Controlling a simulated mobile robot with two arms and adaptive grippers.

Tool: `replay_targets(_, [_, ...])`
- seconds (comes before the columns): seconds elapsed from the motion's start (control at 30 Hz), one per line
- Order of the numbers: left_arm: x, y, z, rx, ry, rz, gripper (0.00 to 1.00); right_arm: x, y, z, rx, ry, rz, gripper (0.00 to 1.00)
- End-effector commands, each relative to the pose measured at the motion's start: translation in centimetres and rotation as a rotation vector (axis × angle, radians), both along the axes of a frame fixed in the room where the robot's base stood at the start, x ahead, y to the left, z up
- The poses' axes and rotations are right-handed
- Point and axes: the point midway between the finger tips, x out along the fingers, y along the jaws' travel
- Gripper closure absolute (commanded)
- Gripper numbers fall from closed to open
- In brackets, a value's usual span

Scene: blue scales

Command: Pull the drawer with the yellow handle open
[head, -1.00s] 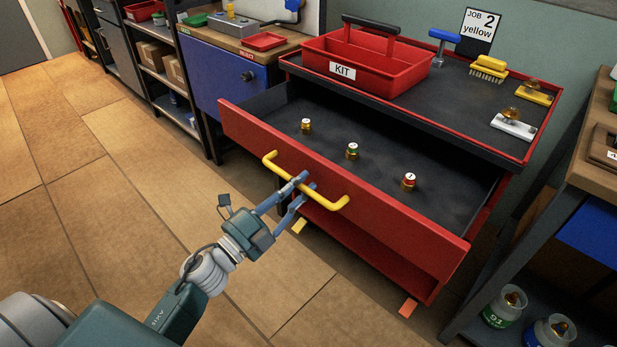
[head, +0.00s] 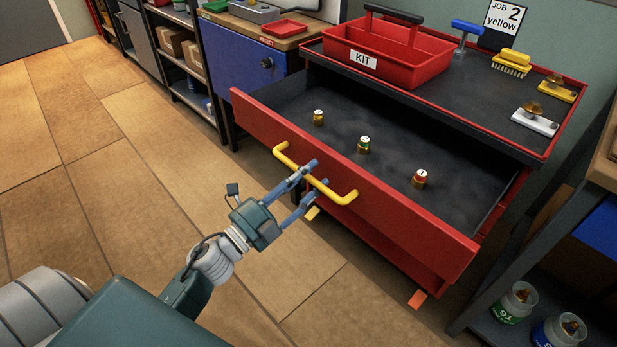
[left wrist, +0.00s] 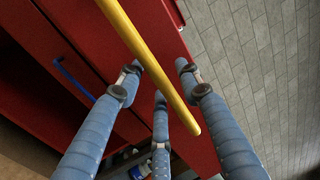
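The red drawer (head: 400,213) with the yellow handle (head: 345,197) stands pulled well out of its cabinet, and its dark inside shows. My left gripper (head: 320,173) is at the middle of the handle in the head view, with its blue fingers spread on either side of the bar. In the left wrist view the yellow handle (left wrist: 150,62) runs between the open fingers (left wrist: 158,72), with gaps beside it. My right gripper is in neither view.
A shelf with jars (head: 513,303) stands at the right. The floor (head: 140,150) at the left is clear.

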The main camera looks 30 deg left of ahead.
Motion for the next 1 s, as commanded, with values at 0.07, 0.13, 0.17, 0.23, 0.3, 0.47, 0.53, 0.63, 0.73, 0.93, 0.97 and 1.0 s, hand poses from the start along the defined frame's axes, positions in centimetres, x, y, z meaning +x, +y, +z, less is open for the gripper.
replay_targets(0.07, [0.0, 0.0, -0.1, 0.0, 0.001, 0.0, 0.65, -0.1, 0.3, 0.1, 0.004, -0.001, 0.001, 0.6])
replay_targets(0.13, [-0.3, 0.1, -0.2, 0.0, 0.002, 0.0, 0.65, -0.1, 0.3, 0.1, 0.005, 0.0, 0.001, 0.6])
replay_targets(0.17, [-0.5, 0.2, -0.2, -0.001, 0.003, 0.0, 0.65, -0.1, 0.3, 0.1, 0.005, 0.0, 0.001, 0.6])
replay_targets(0.23, [-1.2, 0.4, -0.4, -0.002, 0.004, 0.0, 0.65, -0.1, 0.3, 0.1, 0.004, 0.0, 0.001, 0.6])
replay_targets(0.3, [-2.4, 0.8, -0.7, -0.001, 0.005, 0.002, 0.65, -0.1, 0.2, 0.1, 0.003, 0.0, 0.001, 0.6])
replay_targets(0.47, [-5.6, 2.0, -1.4, -0.001, 0.006, 0.003, 0.65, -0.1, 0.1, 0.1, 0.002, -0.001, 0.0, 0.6])
replay_targets(0.53, [-7.0, 2.5, -1.6, -0.002, 0.005, 0.002, 0.65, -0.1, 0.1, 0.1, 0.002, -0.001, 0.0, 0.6])
replay_targets(0.63, [-8.7, 3.2, -1.9, -0.001, 0.005, 0.003, 0.65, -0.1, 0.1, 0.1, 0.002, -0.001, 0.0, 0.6])
replay_targets(0.73, [-10.0, 3.6, -2.2, 0.0, 0.003, 0.002, 0.65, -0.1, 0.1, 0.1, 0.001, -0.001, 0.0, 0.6])
replay_targets(0.93, [-11.1, 4.0, -2.3, -0.001, 0.0, 0.0, 0.65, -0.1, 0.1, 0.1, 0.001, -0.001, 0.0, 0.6])
replay_targets(0.97, [-11.1, 4.0, -2.3, 0.0, -0.001, 0.0, 0.65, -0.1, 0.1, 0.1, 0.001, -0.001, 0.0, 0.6])
replay_targets(1.0, [-11.1, 4.0, -2.3, 0.0, -0.001, 0.0, 0.65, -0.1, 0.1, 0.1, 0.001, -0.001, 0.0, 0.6])
